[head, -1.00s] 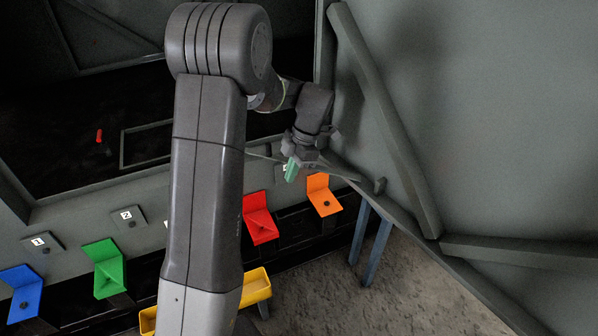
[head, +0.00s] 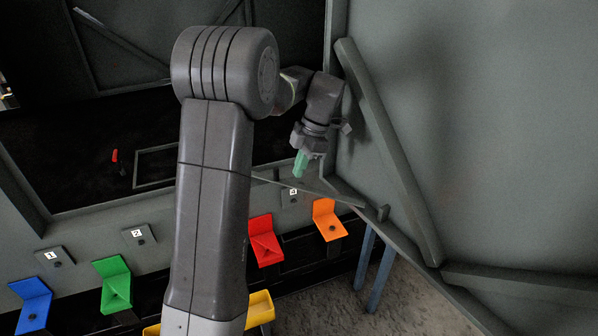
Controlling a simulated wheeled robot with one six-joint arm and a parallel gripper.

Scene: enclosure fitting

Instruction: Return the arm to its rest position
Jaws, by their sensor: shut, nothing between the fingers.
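My arm rises through the middle of the head view and bends over to the right at its top. My gripper (head: 300,166) hangs at the end of it, pointing down, with green fingertips close together and nothing held. It is in front of the grey wall panel, above the number plate marked 4 (head: 293,196) and above the gap between the red and orange brackets. The arm hides the part of the panel behind it.
Blue (head: 33,304), green (head: 115,284), red (head: 265,241) and orange (head: 328,220) brackets line the panel's lower edge. A dark opening holds a small red item (head: 115,156). A diagonal beam (head: 390,150) stands close right of my gripper.

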